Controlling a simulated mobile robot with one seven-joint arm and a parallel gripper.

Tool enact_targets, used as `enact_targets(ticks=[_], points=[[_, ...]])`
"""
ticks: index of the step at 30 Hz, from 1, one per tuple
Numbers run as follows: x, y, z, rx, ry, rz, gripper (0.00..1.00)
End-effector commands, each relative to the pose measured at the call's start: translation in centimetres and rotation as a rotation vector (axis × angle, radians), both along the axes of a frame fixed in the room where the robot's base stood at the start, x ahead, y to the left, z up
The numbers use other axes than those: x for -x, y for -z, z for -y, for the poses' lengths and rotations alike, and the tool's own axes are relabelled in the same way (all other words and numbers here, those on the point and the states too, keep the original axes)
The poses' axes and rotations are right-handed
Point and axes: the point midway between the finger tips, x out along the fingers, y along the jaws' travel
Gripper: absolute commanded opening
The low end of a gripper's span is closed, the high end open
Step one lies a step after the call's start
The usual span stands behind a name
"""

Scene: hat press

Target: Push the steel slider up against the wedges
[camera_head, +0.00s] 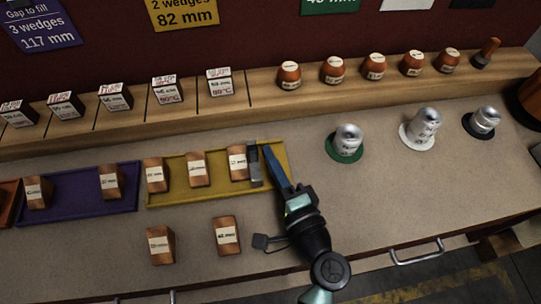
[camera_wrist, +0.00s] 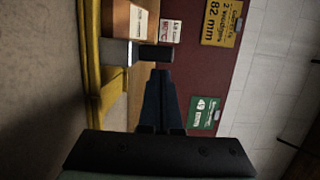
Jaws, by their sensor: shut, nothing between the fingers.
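The steel slider (camera_head: 254,166), with a dark top, stands upright across the yellow tray (camera_head: 278,158) near its right end. The tray holds a left wedge (camera_head: 155,176), a middle wedge (camera_head: 197,169) and a right wedge (camera_head: 237,163), with gaps between them. The slider is close beside the right wedge; I cannot tell if they touch. My gripper (camera_head: 268,150) is shut and empty, just right of the slider. In the wrist view the slider (camera_wrist: 117,52) is just beyond my fingertips (camera_wrist: 160,74); contact is unclear.
A purple tray (camera_head: 75,208) with wooden blocks lies left of the yellow tray. Two loose blocks, one left (camera_head: 161,246) and one right (camera_head: 227,236), stand in front. A silver-topped piece on a green base (camera_head: 345,154) stands to the right. Bench surface between it and my arm is clear.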

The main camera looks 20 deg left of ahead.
Motion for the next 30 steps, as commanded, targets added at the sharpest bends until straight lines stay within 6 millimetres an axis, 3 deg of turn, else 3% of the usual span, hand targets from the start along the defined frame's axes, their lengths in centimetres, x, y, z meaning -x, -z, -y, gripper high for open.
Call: enact_targets(ticks=[11,20,30], points=[[0.2,0.0,-0.3,0.0,-0.001,0.0,0.0],[2.7,0.0,-4.0,0.001,-0.004,0.001,0.0],[2.9,0.0,-4.2,0.0,-0.001,0.001,0.0]])
